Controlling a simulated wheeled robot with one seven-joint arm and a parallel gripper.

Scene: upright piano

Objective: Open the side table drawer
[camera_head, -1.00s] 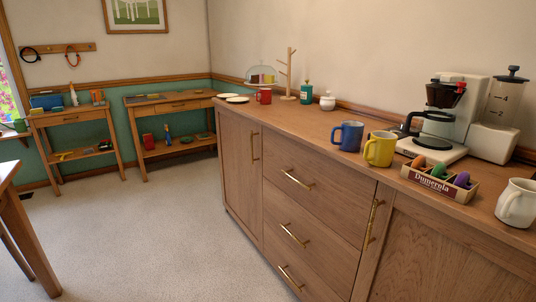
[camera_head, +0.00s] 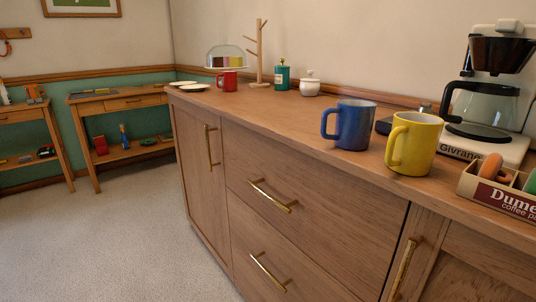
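Two small wooden side tables stand against the green far wall. The right side table (camera_head: 88,99) has a drawer (camera_head: 134,103) below its top, and the drawer looks shut. The left side table (camera_head: 48,124) is cut by the left edge of the picture; its drawer front (camera_head: 16,117) shows only in part and looks shut. Both are well across the floor from me. My gripper is not in view.
A long wooden sideboard (camera_head: 305,190) with brass handles fills the right side. It bears a blue mug (camera_head: 350,125), a yellow mug (camera_head: 414,143), a coffee maker (camera_head: 490,90) and a mug tree (camera_head: 259,55). Grey carpet (camera_head: 110,235) lies open at left.

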